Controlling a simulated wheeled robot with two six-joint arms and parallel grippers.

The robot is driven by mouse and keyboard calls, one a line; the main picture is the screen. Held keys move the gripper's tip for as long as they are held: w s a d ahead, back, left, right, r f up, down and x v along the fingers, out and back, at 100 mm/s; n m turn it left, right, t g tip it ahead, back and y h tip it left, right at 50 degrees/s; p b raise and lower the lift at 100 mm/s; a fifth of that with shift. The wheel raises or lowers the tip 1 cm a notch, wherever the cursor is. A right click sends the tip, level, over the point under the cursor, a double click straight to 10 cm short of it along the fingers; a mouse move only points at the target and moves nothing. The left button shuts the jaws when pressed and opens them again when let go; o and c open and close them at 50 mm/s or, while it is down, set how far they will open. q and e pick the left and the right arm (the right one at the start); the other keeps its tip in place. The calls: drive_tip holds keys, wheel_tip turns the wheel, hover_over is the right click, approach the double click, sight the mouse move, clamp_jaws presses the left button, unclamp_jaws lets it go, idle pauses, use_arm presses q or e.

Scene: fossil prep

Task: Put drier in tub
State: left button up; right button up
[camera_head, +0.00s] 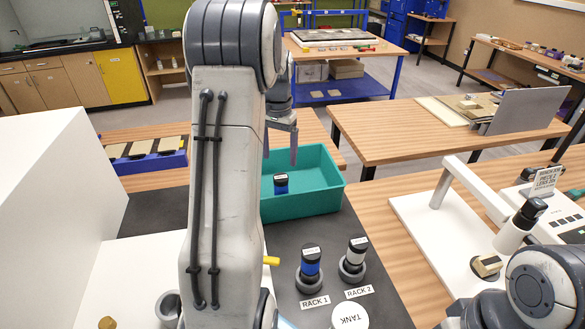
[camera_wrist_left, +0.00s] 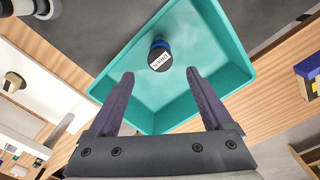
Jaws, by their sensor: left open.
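The teal tub (camera_head: 327,172) stands on the dark mat in the middle of the head view. A blue cylinder with a black cap (camera_head: 281,184) stands inside it; in the left wrist view its label (camera_wrist_left: 160,60) is too small to read surely, so I cannot confirm it is the drier. My left gripper (camera_head: 281,152) is open and empty above the tub. In the left wrist view, the open fingers (camera_wrist_left: 160,76) point at the tub (camera_wrist_left: 121,92), apart from the cylinder. My right gripper is out of view; only part of that arm shows at the lower right.
A blue-banded bottle (camera_head: 310,262) sits in rack 1, and a white-banded one (camera_head: 355,252) in rack 2. A round white lid marked TANK (camera_head: 350,317) is in front. A white instrument stand (camera_head: 447,225) is at the right; a blue tray (camera_head: 150,162) is at the left.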

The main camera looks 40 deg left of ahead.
use_arm(q)
drive_tip(key=shift+d+r, duration=0.1)
drive_tip(key=shift+r, duration=0.05)
drive_tip(key=s+d+r+m, duration=0.1)
drive_tip(key=s+d+m, duration=0.2)
drive_tip(key=d, duration=1)
drive_tip(key=s+d+r+m, duration=0.1)
drive_tip(key=s+d+m, duration=0.1)
drive_tip(key=d, duration=1.1)
drive_tip(key=s+d+f+m, duration=0.1)
drive_tip(key=s+d, duration=0.2)
drive_tip(key=s, duration=0.3)
drive_tip(key=s+d+m, duration=0.2)
drive_tip(key=s+d, duration=0.2)
drive_tip(key=s, duration=0.3)
drive_tip(key=s+d+f+m+h, duration=0.1)
drive_tip(key=s+d+m, duration=0.1)
drive_tip(key=s, duration=0.4)
drive_tip(key=shift+s+d+f, duration=0.15)
drive_tip(key=shift+d+f, duration=0.2)
drive_tip(key=shift+d, duration=0.5)
drive_tip(key=shift+s, duration=0.1)
